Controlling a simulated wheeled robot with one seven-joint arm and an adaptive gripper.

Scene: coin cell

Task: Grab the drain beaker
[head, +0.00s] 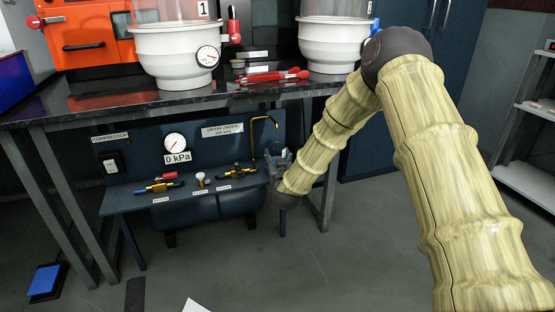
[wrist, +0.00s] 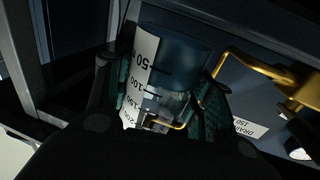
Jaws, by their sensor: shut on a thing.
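The drain beaker (wrist: 180,60) is a clear vessel with a white graduated strip marked 50 to 200. In the wrist view it sits between the two green-padded fingers of my gripper (wrist: 163,98), which is shut on it. In the head view my gripper (head: 279,166) is at the right end of the compressor bench, below the curved brass drain pipe (head: 276,124); the beaker is mostly hidden there. The pipe also shows in the wrist view (wrist: 240,57), close to the beaker. I cannot tell whether the beaker still rests on a surface.
The compressor bench (head: 120,203) holds brass valves (head: 157,187) and a gauge (head: 176,145) reading 0 kPa. Above it is a dark tabletop (head: 115,107) with white vacuum chambers (head: 176,55) and red tools (head: 272,76). Table legs (head: 328,190) stand close to my arm. Open floor lies in front.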

